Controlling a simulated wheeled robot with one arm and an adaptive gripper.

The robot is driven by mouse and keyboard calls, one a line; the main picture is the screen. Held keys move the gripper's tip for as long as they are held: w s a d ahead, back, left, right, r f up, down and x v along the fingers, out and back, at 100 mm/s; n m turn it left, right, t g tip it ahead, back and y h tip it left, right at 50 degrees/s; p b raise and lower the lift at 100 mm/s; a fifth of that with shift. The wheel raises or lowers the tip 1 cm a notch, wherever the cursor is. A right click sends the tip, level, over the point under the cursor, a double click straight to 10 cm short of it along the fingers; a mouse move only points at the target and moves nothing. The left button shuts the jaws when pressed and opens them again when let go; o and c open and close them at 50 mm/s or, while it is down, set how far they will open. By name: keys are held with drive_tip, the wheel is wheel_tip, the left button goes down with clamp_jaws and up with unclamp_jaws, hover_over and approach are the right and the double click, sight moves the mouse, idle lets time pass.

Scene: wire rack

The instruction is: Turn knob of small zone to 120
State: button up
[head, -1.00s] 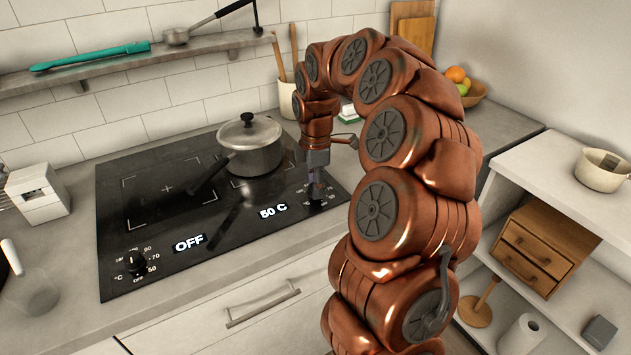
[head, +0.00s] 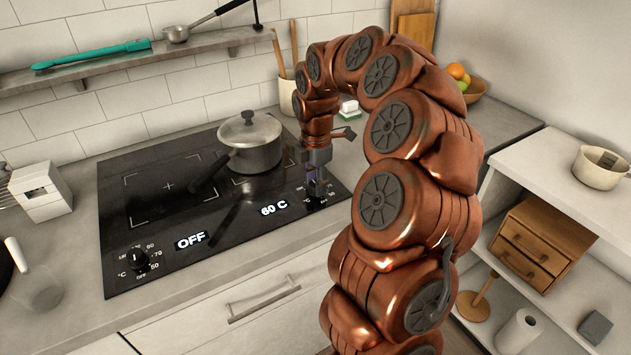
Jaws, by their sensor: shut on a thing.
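The black cooktop (head: 160,225) lies in the counter with two displays. The right display (head: 273,209) reads 60 C and the left display (head: 191,240) reads OFF. My gripper (head: 317,192) points down at the right front of the cooktop and is shut on the right knob, which it mostly hides. The left knob (head: 138,259) is in plain view at the left front, with a dial scale around it. A lidded grey pot (head: 250,148) stands on the back right zone, behind the gripper.
A wall shelf (head: 130,60) runs above the cooktop at the left. A utensil crock (head: 288,97) stands behind my arm. A white box (head: 42,192) sits left of the cooktop. A white shelf unit (head: 540,180) stands at the right.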

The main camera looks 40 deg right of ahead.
drive_tip(key=o, duration=1.1)
drive_tip(key=shift+o, duration=0.2)
drive_tip(key=shift+r, duration=0.15)
wheel_tip(320, 180, up, 12)
